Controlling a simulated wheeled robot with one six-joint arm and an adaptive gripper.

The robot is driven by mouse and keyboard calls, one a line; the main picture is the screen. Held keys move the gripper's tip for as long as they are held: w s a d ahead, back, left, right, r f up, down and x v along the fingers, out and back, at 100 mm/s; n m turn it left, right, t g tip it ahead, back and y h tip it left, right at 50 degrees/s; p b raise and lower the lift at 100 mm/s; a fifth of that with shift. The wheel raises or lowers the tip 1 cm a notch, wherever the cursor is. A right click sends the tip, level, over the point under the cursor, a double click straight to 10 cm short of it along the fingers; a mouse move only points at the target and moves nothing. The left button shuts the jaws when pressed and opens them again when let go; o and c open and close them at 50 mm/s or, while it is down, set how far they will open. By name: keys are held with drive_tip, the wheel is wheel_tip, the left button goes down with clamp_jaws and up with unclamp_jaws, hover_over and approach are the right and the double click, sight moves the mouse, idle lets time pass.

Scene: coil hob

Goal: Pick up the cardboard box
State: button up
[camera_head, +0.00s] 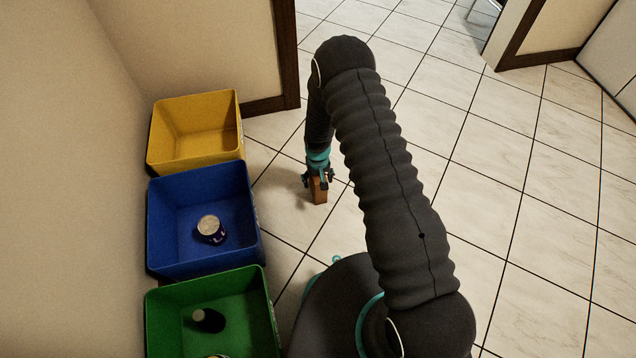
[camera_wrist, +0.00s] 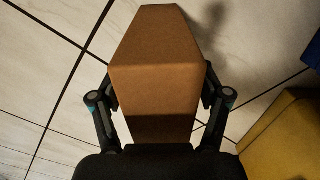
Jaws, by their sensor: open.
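The cardboard box (camera_head: 319,194) is a small brown box on the tiled floor, to the right of the bins in the head view. In the wrist view the box (camera_wrist: 158,65) fills the middle, with its near end between the fingers. My gripper (camera_head: 318,179) points down at the box, with one finger on each side of it. In the wrist view my gripper (camera_wrist: 160,108) is open around the box. Whether the fingers touch its sides I cannot tell. The gripper hides part of the box in the head view.
A yellow bin (camera_head: 196,163), a blue bin (camera_head: 160,235) and a green bin (camera_head: 262,310) stand in a row along the left wall. A can (camera_head: 210,228) is in the blue bin, and a dark bottle-like item (camera_head: 208,320) in the green one. The floor to the right is clear.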

drive_tip(key=shift+f, duration=0.55)
drive_tip(key=c, duration=1)
